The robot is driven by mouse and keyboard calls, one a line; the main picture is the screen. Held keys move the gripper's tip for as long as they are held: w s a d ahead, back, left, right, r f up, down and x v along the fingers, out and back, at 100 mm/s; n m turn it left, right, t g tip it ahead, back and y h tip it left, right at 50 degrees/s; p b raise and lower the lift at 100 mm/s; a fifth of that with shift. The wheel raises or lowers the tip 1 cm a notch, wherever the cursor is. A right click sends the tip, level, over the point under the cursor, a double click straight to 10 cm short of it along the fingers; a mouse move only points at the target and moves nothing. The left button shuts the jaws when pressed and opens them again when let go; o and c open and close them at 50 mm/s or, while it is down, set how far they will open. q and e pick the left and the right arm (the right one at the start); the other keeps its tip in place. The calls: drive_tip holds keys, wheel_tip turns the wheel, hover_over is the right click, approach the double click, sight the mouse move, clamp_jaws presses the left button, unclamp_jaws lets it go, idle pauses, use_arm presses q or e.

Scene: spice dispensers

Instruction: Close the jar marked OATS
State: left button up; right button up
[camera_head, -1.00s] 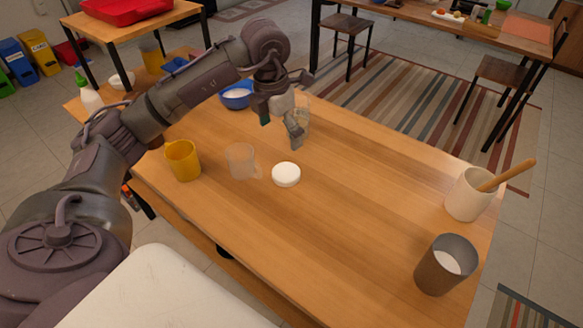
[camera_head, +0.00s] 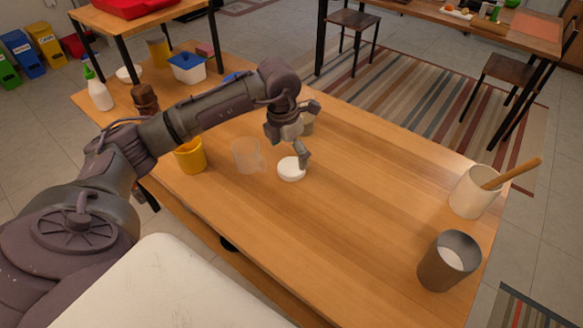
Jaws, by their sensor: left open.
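A round white lid (camera_head: 290,171) lies on the wooden table (camera_head: 350,205). My left gripper (camera_head: 290,151) is open, pointing down just over the back of the lid, with one finger close to its far right edge. I cannot tell whether it touches the lid. A jar (camera_head: 308,124) stands behind the gripper and is mostly hidden by it. No OATS mark can be read, so I cannot confirm which jar it is. My right gripper is not in view.
A clear glass mug (camera_head: 246,156) and a yellow mug (camera_head: 190,157) stand left of the lid. A beige crock (camera_head: 470,195) with a wooden utensil and a dark cup (camera_head: 445,262) stand at the right. A blue-and-white container (camera_head: 188,70) stands far left. The table's middle is clear.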

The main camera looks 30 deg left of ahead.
sight(291, 166)
use_arm(q)
drive_tip(key=shift+w+f+p, duration=0.2)
drive_tip(key=shift+w+f, duration=0.05)
drive_tip(key=shift+f, duration=1.05)
drive_tip(key=shift+w+f+p, duration=0.2)
drive_tip(key=shift+w+f, duration=0.05)
drive_tip(key=shift+f, duration=1)
drive_tip(key=shift+c, duration=0.3)
drive_tip(key=c, duration=1)
drive_tip(key=shift+o, duration=0.2)
drive_tip(key=shift+r, duration=0.1)
drive_tip(key=shift+a+r, duration=0.1)
drive_tip(key=shift+r, duration=0.35)
drive_tip(key=r, duration=0.2)
drive_tip(key=w+d+r+b, duration=0.1)
drive_tip(key=shift+r, duration=0.4)
drive_tip(key=w+d+r+b, duration=0.1)
drive_tip(key=w+d+r, duration=0.4)
drive_tip(key=w, duration=0.3)
drive_tip(key=shift+w+d+r, duration=0.25)
drive_tip(key=shift+w+r, duration=0.15)
drive_tip(key=shift+r, duration=0.2)
